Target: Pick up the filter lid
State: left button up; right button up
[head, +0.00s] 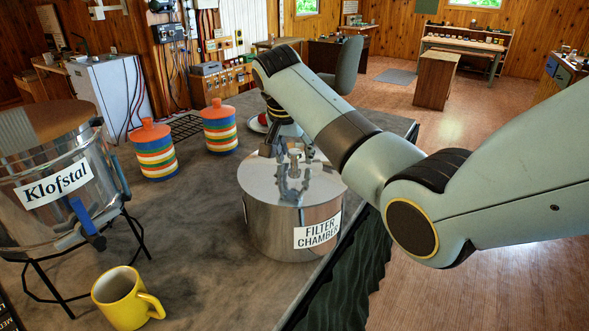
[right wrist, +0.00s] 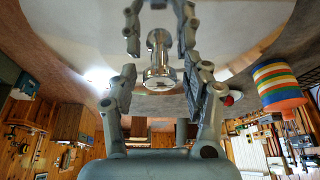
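The filter chamber (head: 270,229) is a shiny steel pot with a white label, standing near the table's right edge. The filter lid (head: 263,182) is its flat mirror-like top, seated on the pot. The lid's metal knob (right wrist: 158,62) shows in the right wrist view between my right gripper's fingers. My right gripper (head: 289,150) is over the lid, partly hidden by my arm in the head view. Its fingers (right wrist: 160,25) are open on both sides of the knob, with gaps visible. Reflections on the lid blur the exact contact. My left gripper is not in view.
A steel Klofstal container (head: 70,190) on a black stand is at left. A yellow mug (head: 122,300) is at front left. Two striped jars with orange lids (head: 155,150) (head: 220,128) stand behind. A plate with something red (head: 262,121) lies behind the chamber. The table (head: 200,220) between is clear.

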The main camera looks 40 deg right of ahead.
grip_shut()
jog(key=shift+d+r, duration=0.1)
